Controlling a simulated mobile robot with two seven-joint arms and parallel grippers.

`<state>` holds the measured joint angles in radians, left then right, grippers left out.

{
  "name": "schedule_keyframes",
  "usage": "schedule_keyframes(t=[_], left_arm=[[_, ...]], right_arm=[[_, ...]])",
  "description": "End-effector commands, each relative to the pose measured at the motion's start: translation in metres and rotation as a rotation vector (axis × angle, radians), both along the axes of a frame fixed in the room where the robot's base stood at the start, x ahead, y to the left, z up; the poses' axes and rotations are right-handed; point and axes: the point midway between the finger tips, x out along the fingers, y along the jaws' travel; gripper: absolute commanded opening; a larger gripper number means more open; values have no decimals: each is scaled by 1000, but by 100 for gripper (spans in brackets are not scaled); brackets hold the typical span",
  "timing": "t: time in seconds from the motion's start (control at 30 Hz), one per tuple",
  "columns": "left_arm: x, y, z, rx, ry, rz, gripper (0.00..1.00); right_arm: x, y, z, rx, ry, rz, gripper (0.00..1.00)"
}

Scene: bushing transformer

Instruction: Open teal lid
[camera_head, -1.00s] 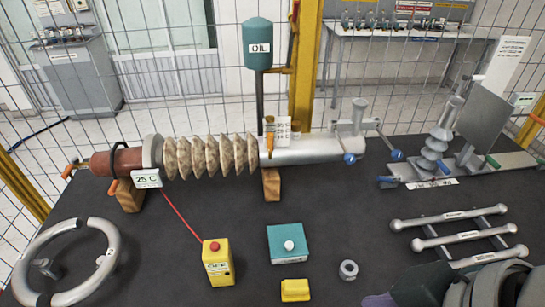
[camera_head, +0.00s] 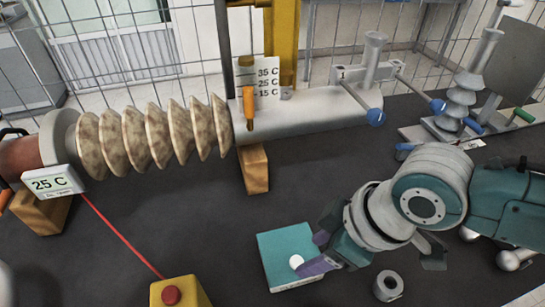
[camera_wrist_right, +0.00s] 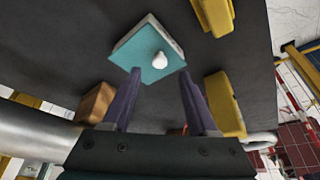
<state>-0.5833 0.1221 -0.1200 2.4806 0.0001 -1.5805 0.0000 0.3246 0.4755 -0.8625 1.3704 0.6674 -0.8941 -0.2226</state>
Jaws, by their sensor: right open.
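The teal lid (camera_head: 284,247) is a flat square with a round white knob (camera_head: 296,262), on a pale box on the dark table. It lies flat on the box and also shows in the right wrist view (camera_wrist_right: 140,50), with the knob (camera_wrist_right: 160,60) near its edge. My right gripper (camera_head: 318,257) is open, its purple fingers at the lid's right side by the knob. In the right wrist view the fingers (camera_wrist_right: 155,90) are apart with nothing between their tips, and the lid lies beyond them. I cannot tell whether they touch it. My left gripper is not in view.
A yellow box with a red button (camera_head: 172,294) stands left of the lid. A grey ring (camera_head: 388,286) lies to the right, close to my right arm. The ribbed bushing (camera_head: 150,138) on wooden blocks (camera_head: 253,168) lies behind. Dark table between is clear.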

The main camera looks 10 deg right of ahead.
Motion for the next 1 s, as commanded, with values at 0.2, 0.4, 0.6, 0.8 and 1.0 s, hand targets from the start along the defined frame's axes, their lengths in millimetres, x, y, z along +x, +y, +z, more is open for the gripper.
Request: schedule_keyframes(t=[0.2, 0.4, 0.6, 0.8, 1.0], left_arm=[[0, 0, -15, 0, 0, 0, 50], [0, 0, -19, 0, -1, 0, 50], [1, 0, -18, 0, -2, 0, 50], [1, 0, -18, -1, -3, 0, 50], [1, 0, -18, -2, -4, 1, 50]], right_arm=[[8, 10, -33, 1, 1, -1, 59], [12, 13, -42, 0, -1, 1, 59], [12, 13, -42, 0, 0, 1, 59], [12, 13, -42, 0, 0, 1, 45], [12, 13, -42, 0, 0, 1, 22]])
